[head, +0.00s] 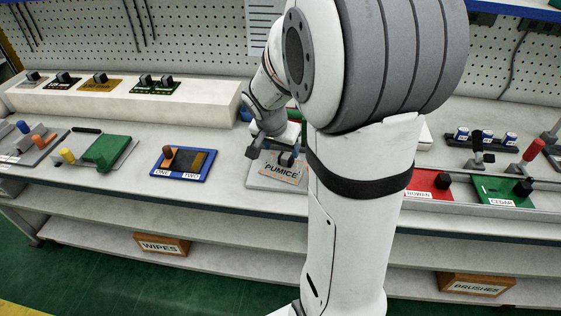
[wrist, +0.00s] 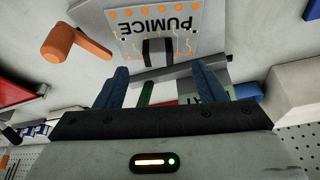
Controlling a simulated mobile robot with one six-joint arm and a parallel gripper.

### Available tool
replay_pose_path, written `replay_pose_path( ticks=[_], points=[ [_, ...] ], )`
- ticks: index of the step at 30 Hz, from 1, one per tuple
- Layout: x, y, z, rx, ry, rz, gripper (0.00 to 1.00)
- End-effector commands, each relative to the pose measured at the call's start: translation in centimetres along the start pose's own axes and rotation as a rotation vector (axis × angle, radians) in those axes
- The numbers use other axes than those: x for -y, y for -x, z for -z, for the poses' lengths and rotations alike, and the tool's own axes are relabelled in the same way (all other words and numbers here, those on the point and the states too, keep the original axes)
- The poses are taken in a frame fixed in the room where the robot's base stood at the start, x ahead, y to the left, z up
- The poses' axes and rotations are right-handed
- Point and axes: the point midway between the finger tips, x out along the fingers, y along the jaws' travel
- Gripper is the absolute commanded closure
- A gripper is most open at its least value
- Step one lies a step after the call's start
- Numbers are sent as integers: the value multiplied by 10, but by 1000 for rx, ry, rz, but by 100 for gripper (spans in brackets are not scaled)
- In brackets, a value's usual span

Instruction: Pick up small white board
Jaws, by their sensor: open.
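A small pale board (wrist: 130,38) marked PUMICE, with orange dots along its edge and a black block (wrist: 158,50) on it, is at the top of the wrist view. In the head view the PUMICE board (head: 283,173) lies on a grey plate on the bench. My gripper (head: 272,148) is low over the board's back side, partly hidden by my arm. In the wrist view my gripper (wrist: 160,76) is open. Its two blue fingertips point toward the board, with the black block just ahead between their lines. I see nothing gripped. I cannot tell the exact height gap.
An orange handle (wrist: 75,45) stands beside the board in the wrist view. A blue-framed tray (head: 184,163) is left of the board. Red (head: 428,184) and green (head: 503,191) boards are on the right. A white raised shelf (head: 120,103) is behind left.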

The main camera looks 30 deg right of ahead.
Motion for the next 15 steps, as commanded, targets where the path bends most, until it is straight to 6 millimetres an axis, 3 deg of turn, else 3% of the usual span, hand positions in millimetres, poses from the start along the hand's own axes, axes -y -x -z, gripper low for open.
replay_pose_path(
  ticks=[9,15],
  points=[
    [-4,-44,-7,4,4,-2,36],
    [-4,-58,-6,3,3,1,36]
  ],
)
